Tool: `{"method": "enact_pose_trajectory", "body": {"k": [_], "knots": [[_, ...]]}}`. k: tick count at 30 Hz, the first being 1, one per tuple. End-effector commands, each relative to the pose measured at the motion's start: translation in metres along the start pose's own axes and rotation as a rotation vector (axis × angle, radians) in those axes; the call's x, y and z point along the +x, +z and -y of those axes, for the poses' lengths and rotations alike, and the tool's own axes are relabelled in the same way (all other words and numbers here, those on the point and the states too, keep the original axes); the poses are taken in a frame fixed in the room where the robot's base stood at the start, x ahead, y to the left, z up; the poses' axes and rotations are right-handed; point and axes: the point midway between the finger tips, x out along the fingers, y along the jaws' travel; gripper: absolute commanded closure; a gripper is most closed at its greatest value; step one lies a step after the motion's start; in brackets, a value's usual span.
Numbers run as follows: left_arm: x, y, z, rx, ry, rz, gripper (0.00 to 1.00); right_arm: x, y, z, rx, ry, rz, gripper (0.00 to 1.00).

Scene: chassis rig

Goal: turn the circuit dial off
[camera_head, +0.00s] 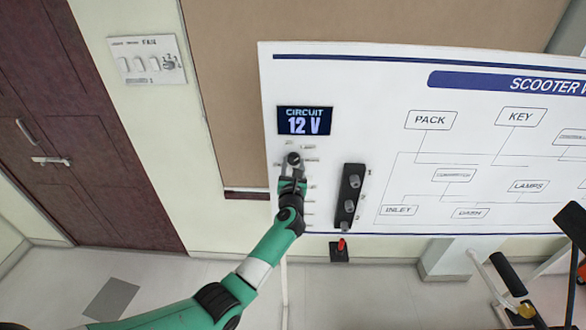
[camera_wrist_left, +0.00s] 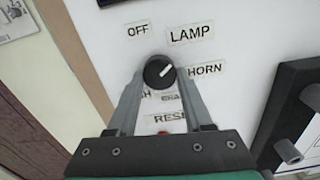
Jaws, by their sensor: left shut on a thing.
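The circuit dial is a round black knob (camera_wrist_left: 159,70) on the white board, ringed by labels. Its white mark points up and right, between LAMP and HORN, in the left wrist view. The OFF label (camera_wrist_left: 137,30) is at its upper left. In the head view the dial (camera_head: 293,157) sits below the display (camera_head: 304,121), which reads CIRCUIT 12 V. My left gripper (camera_head: 292,168) is shut on the dial, with one finger on each side of it in the left wrist view (camera_wrist_left: 160,80). The fingers partly hide the lower labels. My right gripper is not in view.
A black strip with several grey knobs (camera_head: 350,198) is right of the dial. A red-tipped lever (camera_head: 341,246) is below the board. Boxed labels such as PACK (camera_head: 430,120) cover the board's right.

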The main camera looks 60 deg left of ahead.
Motion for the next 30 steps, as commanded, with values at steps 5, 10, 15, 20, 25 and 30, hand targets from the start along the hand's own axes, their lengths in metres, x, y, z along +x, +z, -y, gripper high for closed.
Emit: {"method": "enact_pose_trajectory", "body": {"k": [5, 10, 15, 20, 25, 30], "knots": [[0.000, -0.003, 0.001, -0.169, 0.000, 0.000, 1.00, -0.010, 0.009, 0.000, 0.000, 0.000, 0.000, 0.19], [0.000, -0.004, 0.002, -0.330, 0.000, -0.001, 1.00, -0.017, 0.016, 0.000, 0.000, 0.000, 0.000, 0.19], [0.000, -0.004, 0.002, -0.490, 0.000, 0.000, 1.00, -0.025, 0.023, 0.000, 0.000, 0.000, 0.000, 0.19], [0.000, -0.003, 0.003, -0.630, 0.000, 0.000, 1.00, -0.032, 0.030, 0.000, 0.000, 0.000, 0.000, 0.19], [0.000, -0.002, 0.003, -0.750, 0.000, -0.001, 1.00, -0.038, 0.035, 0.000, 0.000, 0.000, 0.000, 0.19], [0.000, -0.001, 0.003, -0.837, 0.000, -0.002, 1.00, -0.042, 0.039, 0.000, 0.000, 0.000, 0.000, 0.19]]}}
